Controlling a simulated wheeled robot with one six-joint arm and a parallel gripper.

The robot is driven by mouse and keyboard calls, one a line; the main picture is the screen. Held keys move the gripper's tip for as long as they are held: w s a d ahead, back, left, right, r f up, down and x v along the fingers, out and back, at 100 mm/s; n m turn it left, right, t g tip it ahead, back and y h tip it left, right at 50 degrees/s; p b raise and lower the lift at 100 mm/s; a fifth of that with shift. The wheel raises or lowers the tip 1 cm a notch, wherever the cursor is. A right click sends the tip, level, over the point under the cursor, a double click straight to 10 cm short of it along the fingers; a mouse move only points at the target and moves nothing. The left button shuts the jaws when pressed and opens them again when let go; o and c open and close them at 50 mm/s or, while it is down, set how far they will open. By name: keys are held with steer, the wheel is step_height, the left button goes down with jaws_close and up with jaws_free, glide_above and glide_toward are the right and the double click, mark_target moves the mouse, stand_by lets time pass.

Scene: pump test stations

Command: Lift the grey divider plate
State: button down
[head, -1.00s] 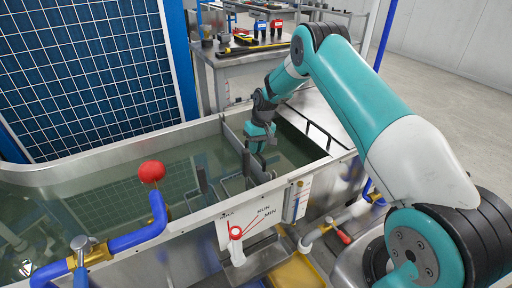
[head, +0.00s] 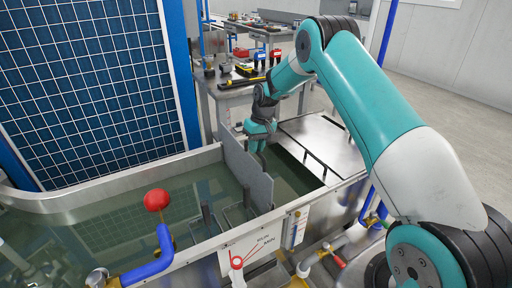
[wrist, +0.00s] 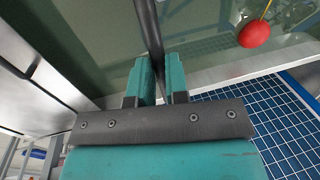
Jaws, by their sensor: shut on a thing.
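The grey divider plate (head: 248,174) stands upright across the water tank (head: 120,200), raised well above the rim, its lower part still between the guides. My gripper (head: 257,146) is at the plate's upper edge on the right side. In the wrist view my gripper (wrist: 160,85) has its two teal fingers shut on the dark grey bar or edge (wrist: 149,28) that runs up between them. I cannot tell from the wrist view whether this is a handle or the plate's edge.
A red ball float (head: 157,199) sits left of the plate; it also shows in the wrist view (wrist: 253,34). Blue pipe (head: 150,262) runs along the tank's front. A metal cover (head: 322,146) lies on the right end. A workbench (head: 235,92) with tools stands behind.

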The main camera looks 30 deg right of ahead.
steer(key=shift+w+r, duration=0.15)
steer(key=shift+r, duration=0.2)
steer(key=c, duration=1.2)
jaws_free()
steer(key=shift+r, duration=0.1)
steer(key=shift+o, duration=0.4)
steer(key=d+r, duration=0.3)
steer(key=r, duration=1.3)
steer(key=shift+d+r+p, duration=0.2)
steer(key=shift+r+p, duration=0.1)
steer(key=shift+r, duration=0.1)
